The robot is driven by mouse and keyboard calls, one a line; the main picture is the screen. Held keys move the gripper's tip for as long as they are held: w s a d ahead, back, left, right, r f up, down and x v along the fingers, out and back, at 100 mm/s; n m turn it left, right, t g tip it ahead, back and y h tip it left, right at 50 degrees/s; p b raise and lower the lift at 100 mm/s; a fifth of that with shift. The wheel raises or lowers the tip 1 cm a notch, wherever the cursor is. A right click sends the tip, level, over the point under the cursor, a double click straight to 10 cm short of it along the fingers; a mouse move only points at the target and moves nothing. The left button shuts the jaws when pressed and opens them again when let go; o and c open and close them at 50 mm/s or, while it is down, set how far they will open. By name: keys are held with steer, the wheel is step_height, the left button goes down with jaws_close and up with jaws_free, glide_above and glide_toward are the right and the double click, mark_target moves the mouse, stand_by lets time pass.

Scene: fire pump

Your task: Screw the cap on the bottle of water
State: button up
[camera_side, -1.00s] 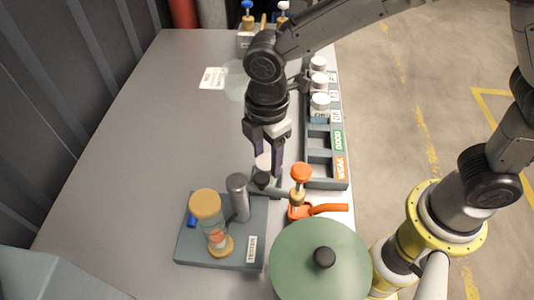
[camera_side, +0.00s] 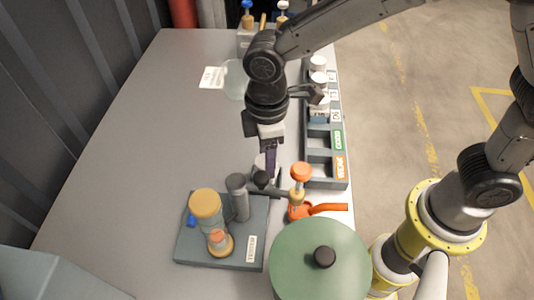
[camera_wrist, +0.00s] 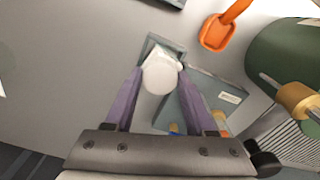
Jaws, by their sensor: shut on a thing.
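A white round cap (camera_wrist: 160,78) sits between the two purple fingers of my gripper (camera_wrist: 161,73) in the wrist view. The fingers are shut on its sides. In the side view my gripper (camera_side: 270,172) points down, and a bit of white shows behind the fingers at the left. The cap is above a dark grey square holder (camera_wrist: 152,48). The bottle under the cap is mostly hidden, so I cannot tell how far the cap is threaded on.
An orange-topped handle (camera_side: 301,174), an orange scoop (camera_side: 326,208) and a green lidded pot (camera_side: 318,258) are at front right. A rack (camera_side: 326,160) holds white-capped jars.

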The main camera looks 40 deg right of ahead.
steer(key=m, duration=0.4)
steer(key=shift+m, duration=0.3)
steer(key=m, duration=0.4)
steer(key=o, duration=1.5)
steer(key=shift+r, duration=0.3)
steer(key=shift+r, duration=0.35)
